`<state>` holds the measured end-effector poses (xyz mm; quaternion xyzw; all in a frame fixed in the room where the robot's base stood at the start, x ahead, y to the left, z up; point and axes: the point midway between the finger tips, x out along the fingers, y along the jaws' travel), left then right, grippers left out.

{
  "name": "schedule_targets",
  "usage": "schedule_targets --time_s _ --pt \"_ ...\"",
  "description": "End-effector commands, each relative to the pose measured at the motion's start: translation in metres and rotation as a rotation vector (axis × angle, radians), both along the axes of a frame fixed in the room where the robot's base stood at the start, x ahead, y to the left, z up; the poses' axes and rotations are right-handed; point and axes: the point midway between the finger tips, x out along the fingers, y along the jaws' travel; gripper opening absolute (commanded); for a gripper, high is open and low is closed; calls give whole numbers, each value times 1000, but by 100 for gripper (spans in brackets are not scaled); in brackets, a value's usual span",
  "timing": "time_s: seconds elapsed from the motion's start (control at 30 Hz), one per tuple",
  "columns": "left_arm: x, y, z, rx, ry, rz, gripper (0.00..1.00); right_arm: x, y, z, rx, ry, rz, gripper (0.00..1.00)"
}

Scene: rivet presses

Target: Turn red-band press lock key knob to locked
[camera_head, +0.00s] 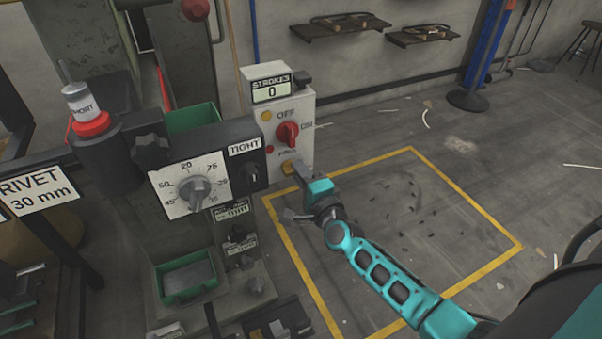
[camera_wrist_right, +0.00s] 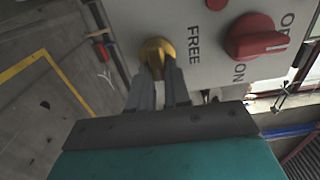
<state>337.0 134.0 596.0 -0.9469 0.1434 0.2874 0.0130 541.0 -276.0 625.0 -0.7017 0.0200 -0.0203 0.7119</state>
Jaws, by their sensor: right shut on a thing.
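A light grey control box (camera_head: 300,115) stands on the press at the centre of the head view. A yellow key knob (camera_wrist_right: 157,47) sits low on its face and also shows in the head view (camera_head: 287,167). The word FREE is printed beside the knob in the right wrist view. My right gripper (camera_wrist_right: 160,72) is shut on the yellow knob, with its fingers on either side. In the head view my right gripper (camera_head: 296,171) reaches the box's lower edge from the right, partly covering the knob. My left gripper is not in view.
A red rotary switch (camera_head: 288,134) with OFF and ON labels sits above the knob. A STROKES counter (camera_head: 271,90) reads 0 on top. The yellow-outlined floor at right is open.

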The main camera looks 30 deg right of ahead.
Motion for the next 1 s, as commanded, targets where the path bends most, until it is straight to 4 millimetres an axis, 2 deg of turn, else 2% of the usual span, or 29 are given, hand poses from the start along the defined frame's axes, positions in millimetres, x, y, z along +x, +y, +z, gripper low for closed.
schedule_targets --time_s 0.17,0.2,0.47,0.77,0.87,1.0 --pt "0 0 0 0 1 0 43 0 1 -1 5 2 0 0" --pt "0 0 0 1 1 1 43 0 1 -1 5 2 0 18" --pt "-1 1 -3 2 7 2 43 0 0 0 3 1 0 43" --pt "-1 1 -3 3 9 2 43 -3 0 0 1 1 0 43" --pt "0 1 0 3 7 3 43 -13 1 0 -1 3 0 43" --pt "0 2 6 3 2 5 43 -38 2 0 -1 5 1 43"
